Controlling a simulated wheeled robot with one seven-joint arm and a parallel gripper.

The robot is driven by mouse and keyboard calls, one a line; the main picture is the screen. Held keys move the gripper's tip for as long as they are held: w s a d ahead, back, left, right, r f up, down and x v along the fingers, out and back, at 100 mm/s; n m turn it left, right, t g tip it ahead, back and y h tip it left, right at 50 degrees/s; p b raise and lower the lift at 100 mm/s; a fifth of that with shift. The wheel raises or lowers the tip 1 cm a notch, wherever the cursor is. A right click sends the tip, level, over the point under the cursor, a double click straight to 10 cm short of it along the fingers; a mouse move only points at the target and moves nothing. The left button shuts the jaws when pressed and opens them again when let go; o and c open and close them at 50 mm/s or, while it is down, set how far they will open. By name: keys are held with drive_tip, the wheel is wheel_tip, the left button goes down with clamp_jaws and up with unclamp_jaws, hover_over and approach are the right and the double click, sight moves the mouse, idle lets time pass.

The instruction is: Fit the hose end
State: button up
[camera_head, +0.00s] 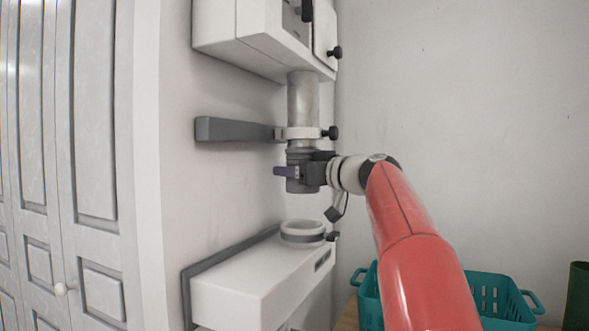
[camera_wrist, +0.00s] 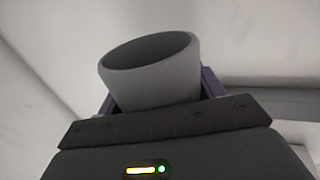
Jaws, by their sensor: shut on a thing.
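The hose end is a dark grey cuff (camera_head: 294,186) under a vertical translucent grey tube (camera_head: 302,98). My gripper (camera_head: 288,171) is shut on the cuff from the right, with its purple fingers around it. In the wrist view the cuff (camera_wrist: 155,82) sits between the fingers, its round open mouth showing and slightly tilted in the picture. Below it, a white round collar (camera_head: 302,228) stands on a white box (camera_head: 245,280). A clear gap separates the cuff from the collar. The gripper partly hides the cuff's middle.
A white clamp ring (camera_head: 302,133) with a black knob surrounds the tube, on a grey wall bracket (camera_head: 235,130). A white cabinet (camera_head: 262,35) hangs above. A teal basket (camera_head: 500,290) stands lower right, behind my red arm. Panelled doors (camera_head: 95,130) are at left.

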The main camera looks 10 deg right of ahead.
drive_tip(key=shift+b, duration=0.3)
wheel_tip(320, 180, down, 6)
drive_tip(key=b, duration=0.5)
drive_tip(key=shift+r+b, duration=0.1)
drive_tip(key=shift+b, duration=0.3)
drive_tip(key=shift+f+b, duration=1.85)
drive_tip(key=shift+b, duration=0.4)
idle(1.2)
drive_tip(key=o, duration=1.1)
drive_tip(key=shift+o, duration=0.2)
drive_tip(key=b+v, duration=0.2)
drive_tip(key=v, duration=0.6)
